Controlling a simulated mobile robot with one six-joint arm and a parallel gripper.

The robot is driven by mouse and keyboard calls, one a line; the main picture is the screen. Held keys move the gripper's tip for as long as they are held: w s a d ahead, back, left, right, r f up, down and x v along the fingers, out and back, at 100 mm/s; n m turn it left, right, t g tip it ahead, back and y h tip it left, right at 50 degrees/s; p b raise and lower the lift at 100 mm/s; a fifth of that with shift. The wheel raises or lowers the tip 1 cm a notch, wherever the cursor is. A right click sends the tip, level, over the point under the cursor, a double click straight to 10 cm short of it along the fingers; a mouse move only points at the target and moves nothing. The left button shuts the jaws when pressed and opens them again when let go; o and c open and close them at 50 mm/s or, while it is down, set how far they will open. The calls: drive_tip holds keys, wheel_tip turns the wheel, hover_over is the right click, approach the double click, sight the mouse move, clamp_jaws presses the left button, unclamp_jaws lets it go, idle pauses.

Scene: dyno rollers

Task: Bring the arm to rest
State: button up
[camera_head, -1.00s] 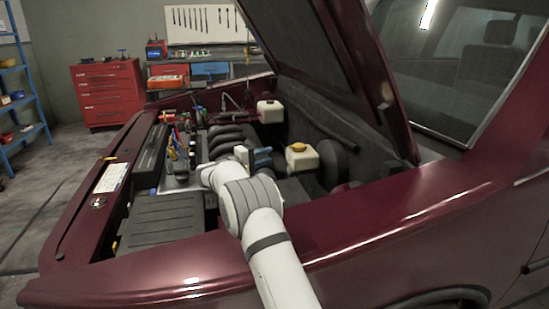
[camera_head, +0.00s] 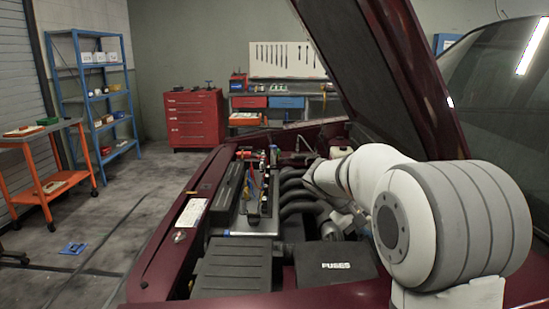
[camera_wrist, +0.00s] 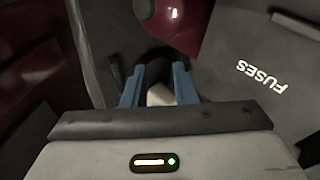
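My arm (camera_head: 455,222) reaches across the right of the head view over the engine bay, its large white joint close to the camera. My gripper (camera_wrist: 157,76) shows in the wrist view with its two blue fingers apart. A pale object (camera_wrist: 160,95) and a dark rounded shape lie between the fingers in the picture; I see no clear contact with either finger. In the head view the gripper is mostly hidden behind my arm, low over the engine. The black fuse box (camera_head: 336,264) is near it; its lid also shows in the wrist view (camera_wrist: 245,60).
The raised hood (camera_head: 385,75) stands close behind my arm. The engine bay (camera_head: 265,215) holds hoses and a tray of tools. A red cabinet (camera_head: 195,118), a workbench, a blue shelf (camera_head: 95,95) and an orange cart (camera_head: 45,185) stand beyond. The floor at left is mostly clear.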

drive_tip(key=s+a+r+m+y+p, duration=0.1)
drive_tip(key=s+a+y+p, duration=0.2)
drive_tip(key=s, duration=0.6)
drive_tip(key=s+a+r+m+y+p, duration=0.1)
drive_tip(key=s+a+r+y+p, duration=0.1)
drive_tip(key=s, duration=0.7)
drive_tip(key=s+a+r+y+p, duration=0.1)
drive_tip(key=s+a+y+p, duration=0.2)
drive_tip(key=s, duration=0.6)
drive_tip(key=shift+s+a+r+m+y+p, duration=0.2)
drive_tip(key=shift+a+m+y+p, duration=0.2)
drive_tip(key=shift+a+p, duration=0.3)
